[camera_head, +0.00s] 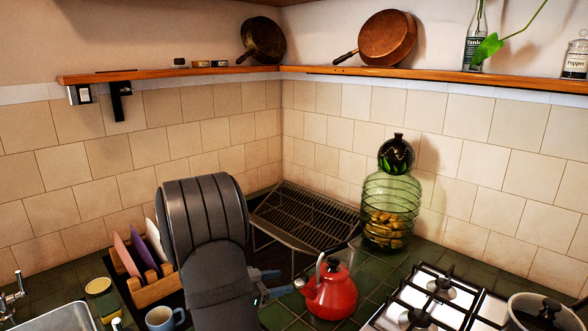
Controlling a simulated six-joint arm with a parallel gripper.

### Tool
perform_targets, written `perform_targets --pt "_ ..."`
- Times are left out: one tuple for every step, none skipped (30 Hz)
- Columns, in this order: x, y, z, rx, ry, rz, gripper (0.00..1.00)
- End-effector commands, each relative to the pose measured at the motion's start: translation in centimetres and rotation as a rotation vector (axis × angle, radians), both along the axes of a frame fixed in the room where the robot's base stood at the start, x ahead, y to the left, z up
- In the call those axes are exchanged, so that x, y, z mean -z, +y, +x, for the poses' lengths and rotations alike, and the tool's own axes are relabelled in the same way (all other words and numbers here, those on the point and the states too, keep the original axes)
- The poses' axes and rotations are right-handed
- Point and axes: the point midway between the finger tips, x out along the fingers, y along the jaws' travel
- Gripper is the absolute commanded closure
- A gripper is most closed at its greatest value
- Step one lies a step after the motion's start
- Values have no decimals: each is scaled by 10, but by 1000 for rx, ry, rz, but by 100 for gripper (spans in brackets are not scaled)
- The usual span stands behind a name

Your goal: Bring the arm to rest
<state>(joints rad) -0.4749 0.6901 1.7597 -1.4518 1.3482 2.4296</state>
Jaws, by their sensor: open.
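My arm reaches up from the bottom of the view and bends over the green-tiled counter (278,318). It covers part of the counter and of the dish rack behind it. My gripper (277,283) shows at the right side of the arm, with its fingers apart and nothing visible between them. It appears just left of the red kettle (331,292); I cannot tell its exact height above the counter.
A green glass jar (388,205), a gas hob (440,290) and a pot (540,312) are right.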

Motion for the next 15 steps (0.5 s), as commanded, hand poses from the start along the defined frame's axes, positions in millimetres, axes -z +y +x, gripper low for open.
perform_targets --pt "3 -10 4 5 2 0 47" --pt "4 -15 7 5 1 -1 47" --pt "6 -22 11 5 1 -1 47" --pt "8 -26 14 4 1 0 47" --pt "9 -31 17 4 1 0 47" --pt "11 -38 21 5 2 -1 47" --pt "13 -43 24 5 2 0 47" --pt "14 -48 27 4 2 0 47" --pt "16 -55 31 4 1 0 47" --pt "17 -60 33 5 1 1 47" --pt "13 -57 33 1 10 29 47" --pt "12 -57 33 1 27 60 47" --pt "11 -57 34 1 38 82 47" --pt "10 -58 34 1 53 105 47" --pt "9 -58 34 1 70 133 47"
